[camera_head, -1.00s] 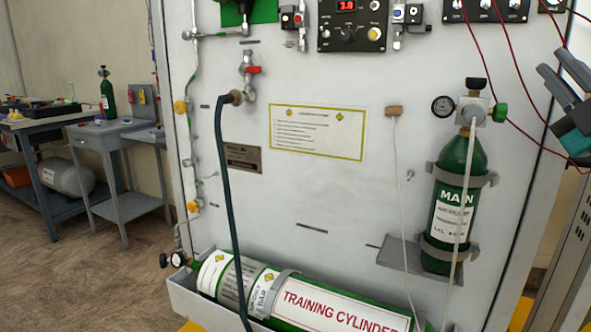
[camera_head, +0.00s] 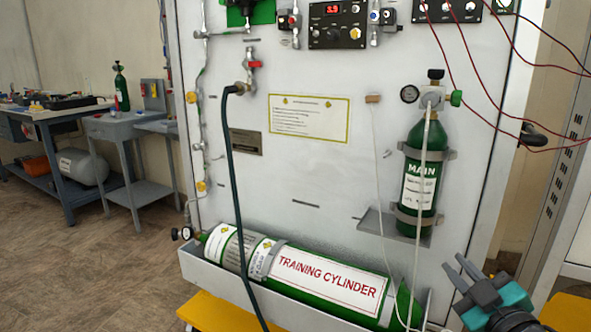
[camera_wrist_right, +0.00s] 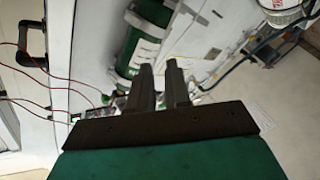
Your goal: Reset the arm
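My right gripper (camera_head: 459,270) is at the lower right of the head view, beside the right end of the panel and below the MAIN cylinder. In the right wrist view its two dark fingers (camera_wrist_right: 160,88) stand apart with a narrow gap and nothing between them. The green MAIN cylinder (camera_head: 420,165) is held upright by grey brackets on the panel; it shows partly behind the fingers in the wrist view (camera_wrist_right: 143,35). The green and white training cylinder (camera_head: 325,280) lies in a grey trough at the panel's foot. My left gripper is out of view.
The white panel (camera_head: 310,175) carries gauges, valves and a dark hose (camera_head: 232,190). Red wires (camera_head: 500,95) hang at the upper right. A black handle (camera_head: 533,135) is at the panel's right edge.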

